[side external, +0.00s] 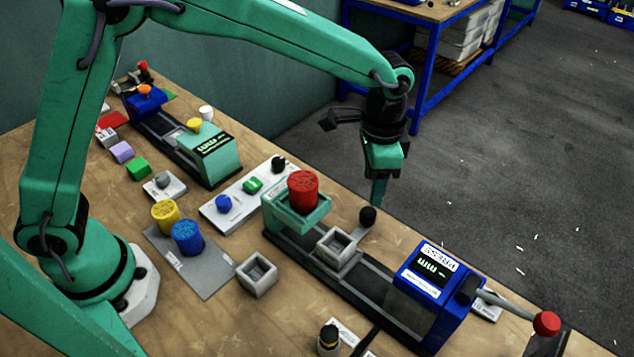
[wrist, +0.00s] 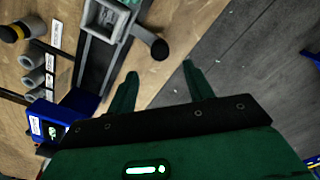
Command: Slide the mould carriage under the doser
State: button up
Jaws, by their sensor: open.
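The mould carriage (side external: 337,249) is a grey square open cup on a dark rail (side external: 290,248), between the green doser (side external: 297,213) with its red drum (side external: 303,188) and the blue press (side external: 436,283). It stands beside the doser, not beneath it. A black knob handle (side external: 367,215) sticks out from the carriage towards the far table edge. In the wrist view the carriage (wrist: 104,17) is at the top, its knob (wrist: 160,49) just ahead of the gap between the fingers. My gripper (wrist: 160,72) is open and empty; it also shows above the knob in the side view (side external: 377,190).
The press lever with a red ball (side external: 546,323) juts right. A loose grey cup (side external: 257,275), yellow drum (side external: 166,215) and blue drum (side external: 187,237) stand left of the rail. A button panel (side external: 243,198) and a second green machine (side external: 210,152) lie behind.

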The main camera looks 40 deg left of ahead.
aim_at(368, 211)
jog(key=shift+f, duration=3.9)
jog(key=shift+c, duration=0.2)
jog(key=shift+a, duration=0.1)
grip_shut()
